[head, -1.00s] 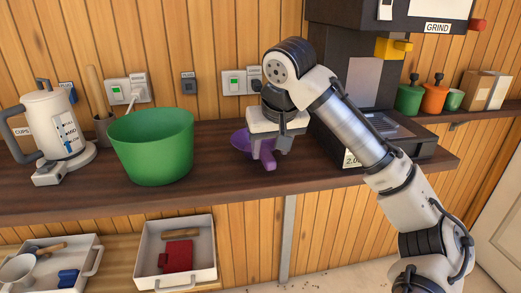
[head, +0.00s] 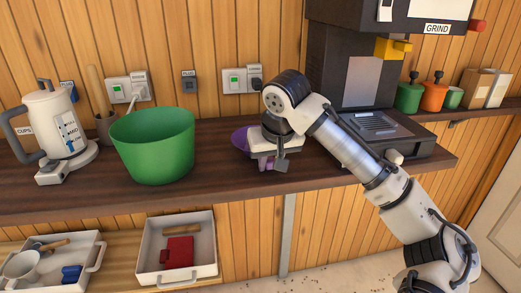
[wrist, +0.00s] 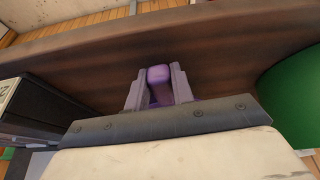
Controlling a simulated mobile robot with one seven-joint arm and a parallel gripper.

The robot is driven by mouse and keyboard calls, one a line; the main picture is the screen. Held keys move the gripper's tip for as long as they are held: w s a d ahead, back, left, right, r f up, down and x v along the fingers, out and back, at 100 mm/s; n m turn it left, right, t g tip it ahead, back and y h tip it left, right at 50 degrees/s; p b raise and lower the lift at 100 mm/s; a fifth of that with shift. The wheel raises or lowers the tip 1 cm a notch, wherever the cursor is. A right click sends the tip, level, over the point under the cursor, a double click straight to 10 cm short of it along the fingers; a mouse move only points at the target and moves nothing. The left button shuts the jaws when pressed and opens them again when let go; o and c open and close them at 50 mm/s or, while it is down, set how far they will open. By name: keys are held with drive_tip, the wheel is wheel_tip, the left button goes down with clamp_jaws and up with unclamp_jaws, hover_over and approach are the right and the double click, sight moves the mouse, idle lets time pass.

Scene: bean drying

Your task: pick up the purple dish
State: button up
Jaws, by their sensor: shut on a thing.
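The purple dish (head: 241,139) is in the head view above the wooden shelf, between the green bucket and the dark grinder. It looks tilted, and my gripper hides much of it. My gripper (head: 266,163) is shut on the dish near the front of the shelf. In the wrist view, the two fingers of my gripper (wrist: 160,88) stand on either side of the dish's rounded purple handle (wrist: 158,74). The bowl of the dish is mostly hidden there. I cannot tell whether the dish still touches the shelf.
The green bucket (head: 153,147) stands left of the dish, with a white kettle (head: 58,135) further left. The grinder (head: 369,90) stands close on the right. Below the shelf (head: 215,185) are white trays, one of them (head: 145,245) holding a red thing.

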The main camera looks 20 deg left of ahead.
clamp_jaws()
drive_tip(key=shift+r, duration=0.1)
wheel_tip(320, 180, up, 10)
drive_tip(key=shift+f+b, duration=0.1)
drive_tip(key=shift+b, duration=0.7)
drive_tip(key=shift+d, duration=0.1)
